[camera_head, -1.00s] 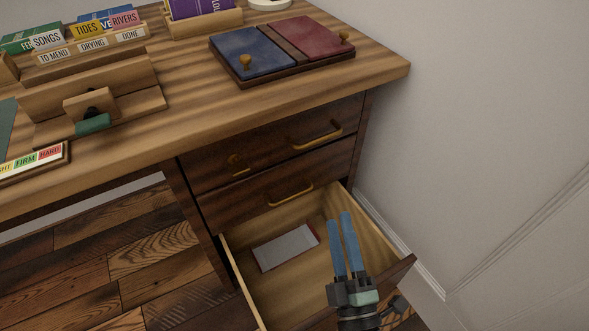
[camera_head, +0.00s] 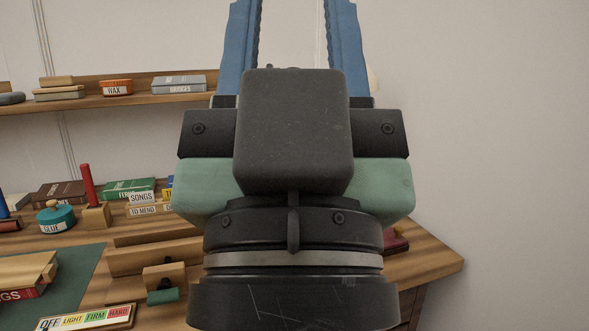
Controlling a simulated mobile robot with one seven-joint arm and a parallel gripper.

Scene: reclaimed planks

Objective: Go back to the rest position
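My gripper (camera_head: 291,25) is raised close in front of the camera and fills the middle of the view. Its two blue fingers point up and stand apart with nothing between them. Their tips are cut off by the top edge of the picture. The gripper's dark and pale green body hides part of the desk and shelf behind it. The open drawer is not in this view.
The wooden desk (camera_head: 430,258) lies behind and below my gripper. It bears a teal glue pot (camera_head: 55,217), a card holder (camera_head: 150,209) and a hardness label strip (camera_head: 88,317). A wall shelf (camera_head: 130,100) holds a wax tin (camera_head: 116,88). The right side is bare wall.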

